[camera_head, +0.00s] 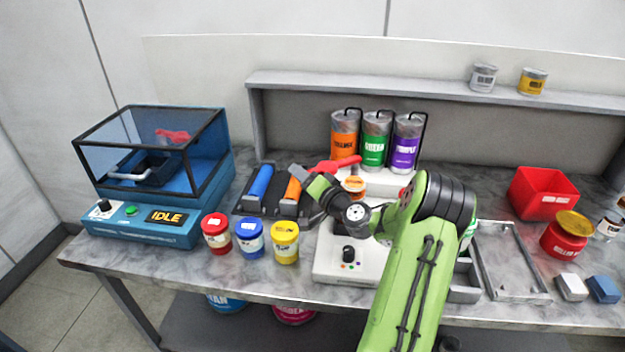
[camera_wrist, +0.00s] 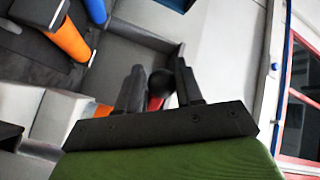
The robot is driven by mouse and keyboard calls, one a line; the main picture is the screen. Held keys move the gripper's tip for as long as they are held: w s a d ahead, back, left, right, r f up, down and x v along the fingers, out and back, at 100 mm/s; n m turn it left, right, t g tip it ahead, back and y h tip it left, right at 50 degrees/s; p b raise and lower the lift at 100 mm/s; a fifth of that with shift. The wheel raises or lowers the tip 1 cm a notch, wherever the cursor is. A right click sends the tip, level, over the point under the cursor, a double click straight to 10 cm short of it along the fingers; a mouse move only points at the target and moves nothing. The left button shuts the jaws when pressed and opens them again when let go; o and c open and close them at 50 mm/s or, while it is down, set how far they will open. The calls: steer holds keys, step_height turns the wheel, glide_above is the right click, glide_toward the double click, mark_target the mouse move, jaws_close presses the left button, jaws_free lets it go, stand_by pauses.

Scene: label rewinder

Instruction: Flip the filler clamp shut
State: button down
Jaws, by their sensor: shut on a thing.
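A red lever (camera_head: 335,164), which looks like the filler clamp's handle, shows in the head view. My gripper (camera_head: 299,172) is at the lever's left end. In the wrist view a dark round knob (camera_wrist: 161,83) with a bit of red (camera_wrist: 155,103) sits between the two fingers of my gripper (camera_wrist: 158,78), and they are shut on it. The clamp's hinge is not clear in either view.
A black rack with blue (camera_head: 261,181) and orange (camera_head: 293,189) rollers lies close left of my gripper. Red, blue and yellow jars (camera_head: 285,240) stand in front of it. A blue machine marked IDLE (camera_head: 150,225) is at left, a red bin (camera_head: 543,193) at right.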

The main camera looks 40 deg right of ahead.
steer(key=shift+s+a+r+n+y+b, duration=0.1)
steer(key=shift+s+r+n+y+b, duration=0.1)
steer(key=shift+s+n+y+b, duration=0.5)
steer(key=shift+s+a+r+n+y, duration=0.15)
steer(key=shift+s+n+y, duration=0.4)
steer(key=shift+y, duration=0.35)
steer(key=c, duration=0.8)
jaws_free()
steer(key=shift+c, duration=0.2)
steer(key=shift+s, duration=0.1)
steer(key=s+d+b, duration=0.1)
steer(key=s, duration=1.4)
steer(key=shift+s+d, duration=0.3)
steer(key=shift+s, duration=0.05)
